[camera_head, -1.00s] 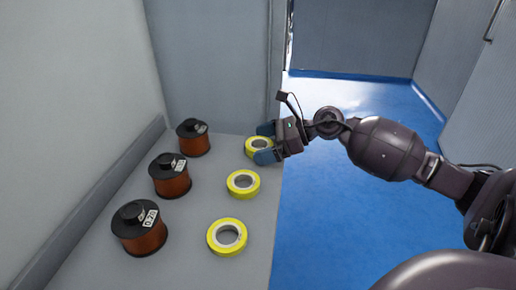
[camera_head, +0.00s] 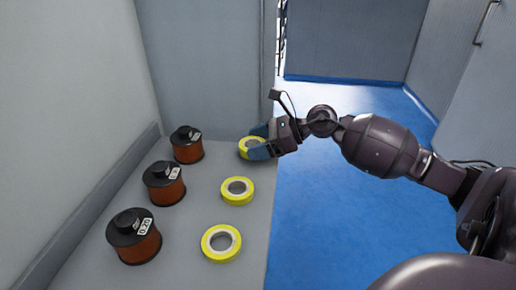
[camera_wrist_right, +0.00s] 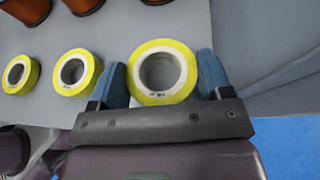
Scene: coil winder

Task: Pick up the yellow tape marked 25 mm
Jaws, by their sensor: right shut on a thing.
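Three yellow tape rolls stand in a row on the grey shelf. My right gripper (camera_head: 259,144) is at the farthest roll (camera_head: 247,149), with its blue fingers on either side of it. In the right wrist view this roll (camera_wrist_right: 163,92) sits between the two fingers, which are shut on it; its printed mark is too small to read. The middle roll (camera_head: 237,191) and the nearest roll (camera_head: 221,243) lie flat and apart from the gripper. They also show at the left of the right wrist view. My left gripper is not in view.
Three black-topped copper wire spools, a far one (camera_head: 187,145), a middle one (camera_head: 164,183) and a near one (camera_head: 134,236), stand left of the tapes. A wall closes the shelf's back. Blue floor (camera_head: 340,230) lies open beyond the shelf's right edge.

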